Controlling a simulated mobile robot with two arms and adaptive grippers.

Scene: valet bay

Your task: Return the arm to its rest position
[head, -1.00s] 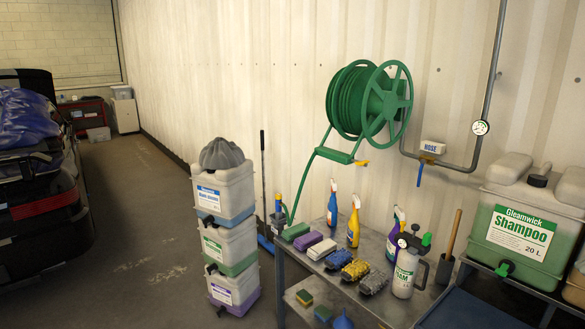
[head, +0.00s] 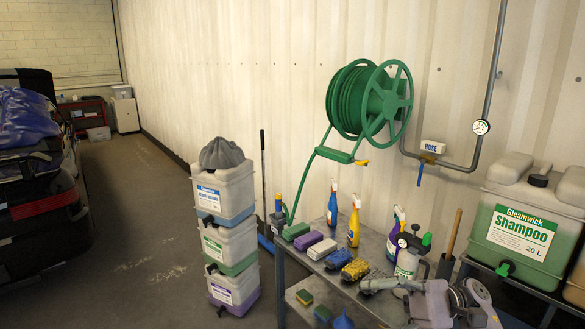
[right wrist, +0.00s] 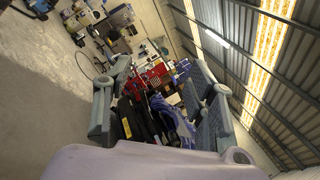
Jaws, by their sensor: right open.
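My right arm enters at the lower right of the head view. Its grey gripper (head: 382,286) points left, in front of the steel shelf table (head: 375,309) and over the lower part of the white foam sprayer (head: 409,258). In the right wrist view the two fingers stand wide apart with the open gripper (right wrist: 158,98) empty between them. A dark and red vehicle shows far off beyond the fingers. My left gripper is in neither view.
A Shampoo canister (head: 522,229) stands right.

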